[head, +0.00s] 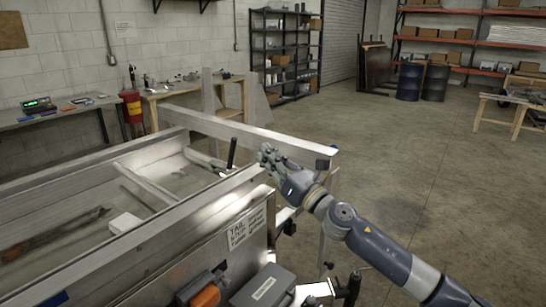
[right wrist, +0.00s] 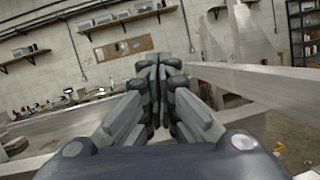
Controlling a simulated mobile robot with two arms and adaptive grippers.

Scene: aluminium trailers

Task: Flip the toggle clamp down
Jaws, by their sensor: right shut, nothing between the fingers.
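The toggle clamp (head: 231,154) shows in the head view as a black handle standing nearly upright, leaning slightly right, at the metal rail of the aluminium trailer (head: 185,212). My right gripper (head: 266,152) is just to the right of the handle in the picture, over the trailer's corner. Its fingers are shut with nothing between them, and a gap shows between them and the handle. In the right wrist view the closed fingers (right wrist: 160,66) fill the middle, and the clamp cannot be made out there. My left gripper is not in view.
A long aluminium rail (head: 250,132) runs behind the gripper. A lettered sign (head: 246,228) is on the trailer's near side. A grey case (head: 264,287) and an orange item (head: 205,296) are at the bottom. The floor to the right is open.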

